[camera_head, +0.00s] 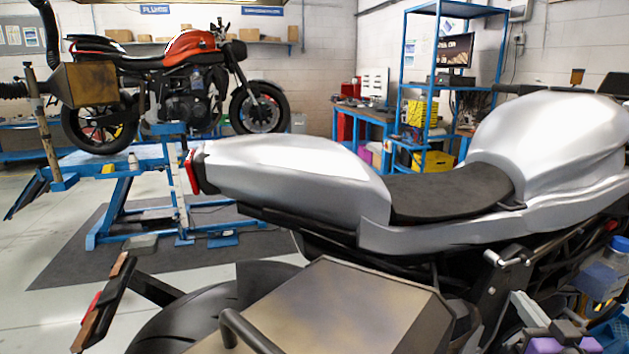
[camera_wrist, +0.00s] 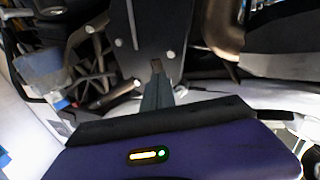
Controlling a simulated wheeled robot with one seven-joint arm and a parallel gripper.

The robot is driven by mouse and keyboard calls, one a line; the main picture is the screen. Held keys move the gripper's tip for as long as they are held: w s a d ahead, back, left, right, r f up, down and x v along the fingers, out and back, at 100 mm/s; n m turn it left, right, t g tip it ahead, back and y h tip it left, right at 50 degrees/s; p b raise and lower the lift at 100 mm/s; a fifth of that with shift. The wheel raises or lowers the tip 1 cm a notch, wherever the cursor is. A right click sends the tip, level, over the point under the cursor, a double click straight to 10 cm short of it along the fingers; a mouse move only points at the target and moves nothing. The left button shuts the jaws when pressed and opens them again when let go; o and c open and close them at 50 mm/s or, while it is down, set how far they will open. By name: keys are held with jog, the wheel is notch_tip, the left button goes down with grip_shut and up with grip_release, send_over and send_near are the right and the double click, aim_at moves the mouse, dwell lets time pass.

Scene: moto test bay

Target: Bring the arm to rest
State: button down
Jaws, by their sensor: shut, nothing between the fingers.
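My gripper (camera_wrist: 156,68) shows in the wrist view as narrow grey fingers together, with nothing between them. Its tips point toward a dark plate with round bolts (camera_wrist: 140,35) on the motorcycle's side. I cannot tell whether they touch it. In the head view, purple and grey parts of my arm show at the bottom right, close beside the silver motorcycle (camera_head: 290,175). The fingertips cannot be made out there.
A blue-capped container (camera_head: 604,272) is close to my arm at the right. A brown box-shaped part (camera_head: 340,300) fills the bottom middle. Behind, an orange motorcycle (camera_head: 190,45) stands on a blue lift (camera_head: 120,195). Blue shelving (camera_head: 405,70) stands at the back. Open floor (camera_head: 60,225) lies left.

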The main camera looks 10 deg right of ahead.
jog(key=s+a+f+g+y, duration=0.1)
jog(key=s+a+f, duration=0.55)
jog(key=a, duration=0.25)
jog(key=s+a+f+g, duration=0.1)
jog(key=s+a+f, duration=0.5)
jog(key=a+f, duration=0.15)
jog(key=s+a+r+n+y, duration=0.2)
jog(key=s+a, duration=0.5)
jog(key=s, duration=0.3)
jog(key=s+a+r+n+y, duration=0.1)
jog(key=s+a+r+y, duration=0.1)
jog(key=s+a, duration=0.6)
jog(key=s, duration=0.3)
jog(key=shift+r+n+y, duration=0.3)
jog(key=shift+n+y, duration=0.1)
